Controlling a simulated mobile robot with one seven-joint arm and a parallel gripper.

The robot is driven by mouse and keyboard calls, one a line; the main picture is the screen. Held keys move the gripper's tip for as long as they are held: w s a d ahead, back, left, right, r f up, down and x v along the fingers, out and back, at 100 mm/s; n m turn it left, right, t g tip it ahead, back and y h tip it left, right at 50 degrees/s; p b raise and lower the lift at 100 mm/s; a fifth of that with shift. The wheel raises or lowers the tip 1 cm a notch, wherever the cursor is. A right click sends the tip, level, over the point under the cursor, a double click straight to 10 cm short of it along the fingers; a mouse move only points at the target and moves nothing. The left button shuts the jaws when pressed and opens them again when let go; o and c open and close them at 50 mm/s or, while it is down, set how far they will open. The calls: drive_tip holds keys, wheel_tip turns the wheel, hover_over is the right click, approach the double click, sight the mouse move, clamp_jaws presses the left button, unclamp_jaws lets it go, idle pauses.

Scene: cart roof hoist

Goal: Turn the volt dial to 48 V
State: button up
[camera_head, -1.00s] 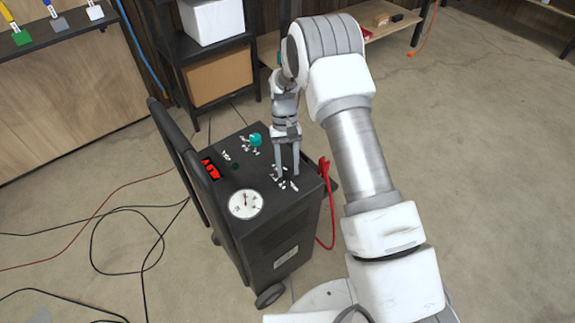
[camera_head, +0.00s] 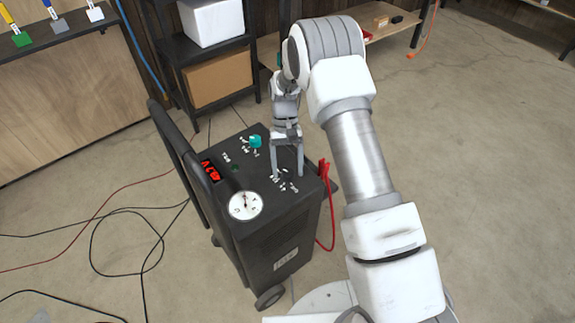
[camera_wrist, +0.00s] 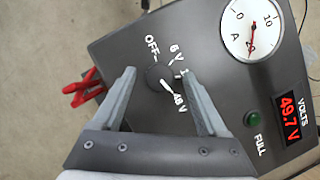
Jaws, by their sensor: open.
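The volt dial (camera_wrist: 158,76) is a small dark round knob on the charger's dark top panel, between OFF, 6 V, a partly hidden label and 48 V. Its white pointer line is aimed at the 48 V label (camera_wrist: 180,102). My gripper (camera_wrist: 158,72) is open, with one finger on each side of the dial and visible gaps to it. In the head view my gripper (camera_head: 288,177) points down over the panel and the dial is hard to make out. The red VOLTS display (camera_wrist: 290,118) reads 49.7 V.
The charger (camera_head: 278,232) also carries a round ammeter (camera_head: 245,205), a green FULL lamp (camera_wrist: 251,118) and a teal knob (camera_head: 255,141). A red clamp (camera_head: 324,168) with its cable hangs at its right side. Cables lie on the floor at left; the floor at right is clear.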

drive_tip(key=p+v, duration=0.2)
drive_tip(key=v, duration=1.5)
drive_tip(key=shift+r, duration=0.25)
drive_tip(key=s+d+r+t+p, duration=0.25)
drive_tip(key=s+r, duration=0.35)
drive_tip(key=r, duration=0.5)
drive_tip(key=s+d+r+t+p, duration=0.1)
drive_tip(key=s+d+r+t, duration=0.3)
drive_tip(key=r, duration=0.7)
drive_tip(key=s+d+r+t+p, duration=0.2)
drive_tip(key=s, duration=0.8)
drive_tip(key=s+d+r+t+p, duration=0.1)
drive_tip(key=s+r+p, duration=0.1)
drive_tip(key=s, duration=0.9)
drive_tip(key=shift+s+d+r+m+t, duration=0.3)
drive_tip(key=shift+d+r+t, duration=0.05)
drive_tip(key=shift+d, duration=0.05)
